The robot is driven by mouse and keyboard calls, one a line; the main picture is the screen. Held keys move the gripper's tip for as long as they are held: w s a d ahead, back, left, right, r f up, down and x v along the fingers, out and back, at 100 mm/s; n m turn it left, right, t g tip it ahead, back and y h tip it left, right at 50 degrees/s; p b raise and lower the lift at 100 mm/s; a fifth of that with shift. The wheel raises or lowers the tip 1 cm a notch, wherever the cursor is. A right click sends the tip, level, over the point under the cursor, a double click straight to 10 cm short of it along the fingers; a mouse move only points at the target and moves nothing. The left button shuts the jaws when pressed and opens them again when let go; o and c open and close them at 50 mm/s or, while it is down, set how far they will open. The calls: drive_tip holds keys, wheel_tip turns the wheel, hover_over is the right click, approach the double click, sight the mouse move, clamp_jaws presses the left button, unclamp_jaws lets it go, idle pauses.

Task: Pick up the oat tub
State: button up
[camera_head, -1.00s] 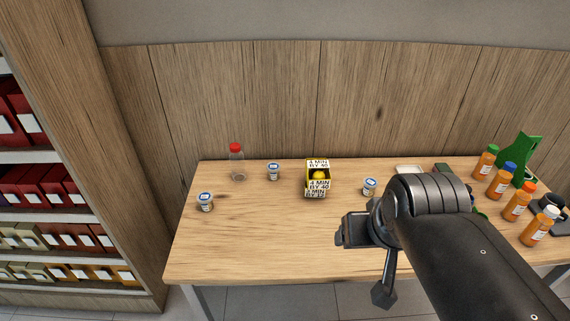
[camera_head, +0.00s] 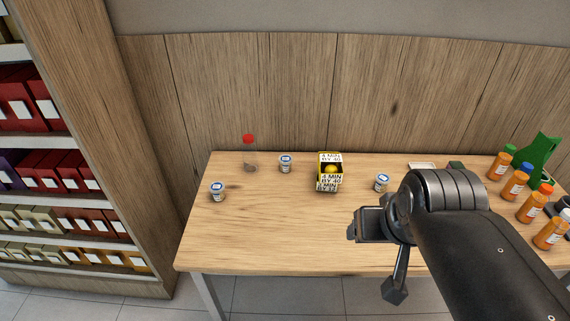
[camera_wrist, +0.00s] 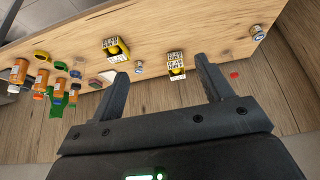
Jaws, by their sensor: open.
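The wrist view shows the left tub (camera_wrist: 258,32) beyond the right finger and another tub (camera_wrist: 139,67) near the left fingertip. My gripper (camera_wrist: 161,70) is open and empty, apart from the tubs. In the head view my arm covers part of the table's right side.
A clear bottle with a red cap (camera_head: 248,139) stands back left. Orange bottles (camera_head: 530,203) and a green object (camera_head: 541,156) crowd the right. The table's front left is clear.

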drive_tip(key=w+a+r, duration=0.1)
drive_tip(key=w+r, duration=0.1)
drive_tip(key=w, duration=0.5)
drive_tip(key=w+a+r, duration=0.1)
drive_tip(key=w+r, duration=0.1)
drive_tip(key=w, duration=0.6)
drive_tip(key=m+g+h, duration=0.1)
drive_tip(key=m, duration=0.1)
hover_over(286, 158)
drive_tip(key=s+a, duration=0.1)
drive_tip(key=s, duration=0.3)
wheel_tip(286, 158, down, 25)
drive_tip(key=x, duration=1.1)
drive_tip(key=shift+s, duration=0.15)
drive_tip(key=c, duration=0.9)
